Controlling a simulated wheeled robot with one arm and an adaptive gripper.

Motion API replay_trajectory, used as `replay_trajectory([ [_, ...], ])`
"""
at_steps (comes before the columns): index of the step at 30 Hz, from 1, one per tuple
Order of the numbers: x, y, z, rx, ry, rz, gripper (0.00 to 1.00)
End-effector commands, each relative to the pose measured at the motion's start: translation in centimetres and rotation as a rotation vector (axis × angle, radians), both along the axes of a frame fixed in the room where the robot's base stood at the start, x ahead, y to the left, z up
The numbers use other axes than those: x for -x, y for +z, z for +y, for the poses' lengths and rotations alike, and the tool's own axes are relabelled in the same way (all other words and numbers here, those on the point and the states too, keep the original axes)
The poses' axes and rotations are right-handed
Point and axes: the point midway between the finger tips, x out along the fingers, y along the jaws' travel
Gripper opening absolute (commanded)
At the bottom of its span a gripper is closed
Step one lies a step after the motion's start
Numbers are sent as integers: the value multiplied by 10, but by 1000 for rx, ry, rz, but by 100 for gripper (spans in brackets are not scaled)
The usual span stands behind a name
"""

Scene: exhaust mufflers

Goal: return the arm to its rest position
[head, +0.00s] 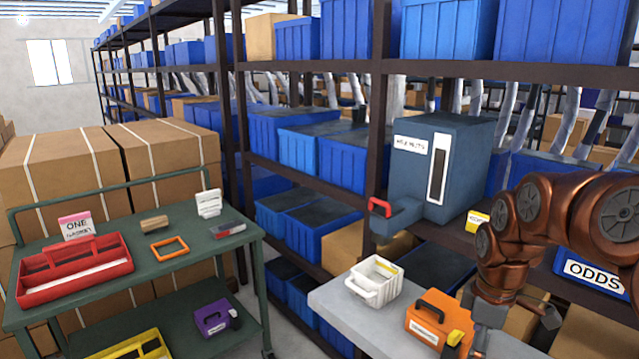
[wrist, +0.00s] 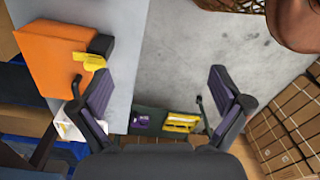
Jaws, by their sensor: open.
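My copper-coloured arm (head: 540,225) is bent at the right of the head view, its wrist low beside the grey worktop. In the wrist view my gripper (wrist: 158,72) is open. Its two dark fingers are wide apart, with nothing between them but grey floor farther below. The left finger overlaps the view of an orange box (wrist: 60,62) with a yellow piece (wrist: 90,61); I cannot tell whether they touch. In the head view the orange box (head: 437,318) stands on the grey worktop (head: 335,305), just left of my wrist. My gripper's fingers are mostly hidden there.
A white basket (head: 374,281) stands on the worktop. A blue-grey dispenser (head: 440,165) with a red handle stands behind. Shelves of blue bins (head: 345,160) run along the back. A green cart (head: 140,265) at left holds a red tray (head: 75,270). Open floor shows between cart and worktop.

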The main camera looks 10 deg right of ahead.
Motion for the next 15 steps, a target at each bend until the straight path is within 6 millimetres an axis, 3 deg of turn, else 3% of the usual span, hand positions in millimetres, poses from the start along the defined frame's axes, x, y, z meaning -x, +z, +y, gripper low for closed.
replay_trajectory([
  [1, 10, 6, 19, 4, -31, 4, 100],
  [6, 50, 10, 71, 14, -180, 41, 100],
  [15, 137, 1, 130, 59, -516, 103, 100],
])
